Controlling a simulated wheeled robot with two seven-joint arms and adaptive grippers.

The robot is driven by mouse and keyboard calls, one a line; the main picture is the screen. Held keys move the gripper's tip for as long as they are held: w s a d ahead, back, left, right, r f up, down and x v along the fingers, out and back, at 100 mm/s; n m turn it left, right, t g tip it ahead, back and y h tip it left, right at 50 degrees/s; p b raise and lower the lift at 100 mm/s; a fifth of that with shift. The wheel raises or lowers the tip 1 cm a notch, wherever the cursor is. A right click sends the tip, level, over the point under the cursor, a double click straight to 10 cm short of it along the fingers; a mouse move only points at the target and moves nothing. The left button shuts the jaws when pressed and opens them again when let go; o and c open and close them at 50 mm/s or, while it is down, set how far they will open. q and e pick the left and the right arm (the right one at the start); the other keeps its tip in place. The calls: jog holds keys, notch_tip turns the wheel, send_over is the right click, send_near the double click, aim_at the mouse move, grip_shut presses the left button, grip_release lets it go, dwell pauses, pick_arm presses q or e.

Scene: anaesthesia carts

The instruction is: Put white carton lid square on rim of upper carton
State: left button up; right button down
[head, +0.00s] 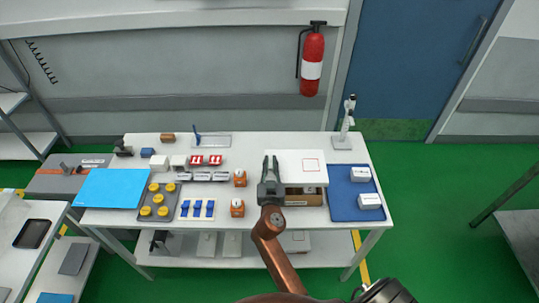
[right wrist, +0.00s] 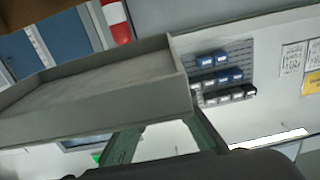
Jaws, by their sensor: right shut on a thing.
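The white carton lid (head: 287,161), with a red square outline on its top, is in the head view at the right-middle of the table. My right gripper (head: 270,163) is shut on its left part. In the right wrist view the lid (right wrist: 95,85) shows its wall and a recessed face, tilted in that picture, with the gripper fingers (right wrist: 160,140) at its near wall. A brown carton (head: 305,196) shows just below the lid in the head view; the lid hides its far part. I cannot tell whether lid and rim touch. My left gripper is not in view.
A blue mat (head: 345,206) with white boxes lies right of the carton. Orange-and-white blocks (head: 239,178) stand close to its left. A white stand (head: 345,120) is at the back right corner. A blue sheet (head: 112,188) and a grey tray with yellow pieces (head: 160,187) lie left.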

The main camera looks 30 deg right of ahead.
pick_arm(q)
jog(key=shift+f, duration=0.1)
pick_arm(e)
jog(key=shift+s+d, duration=0.1)
jog(key=shift+d, duration=0.05)
jog(key=shift+f+b, duration=0.65)
jog(key=shift+f, duration=0.2)
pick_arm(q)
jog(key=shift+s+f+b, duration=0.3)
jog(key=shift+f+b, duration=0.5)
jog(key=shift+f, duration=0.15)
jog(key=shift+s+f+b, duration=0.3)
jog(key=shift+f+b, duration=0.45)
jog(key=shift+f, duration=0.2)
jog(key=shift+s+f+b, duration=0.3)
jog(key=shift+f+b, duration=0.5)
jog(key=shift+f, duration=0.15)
pick_arm(e)
notch_tip(320, 180, down, 7)
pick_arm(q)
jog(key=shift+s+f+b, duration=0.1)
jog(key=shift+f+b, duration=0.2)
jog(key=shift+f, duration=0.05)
pick_arm(e)
jog(key=shift+f, duration=0.15)
jog(key=c, duration=1.8)
grip_release()
jog(key=shift+c, duration=0.2)
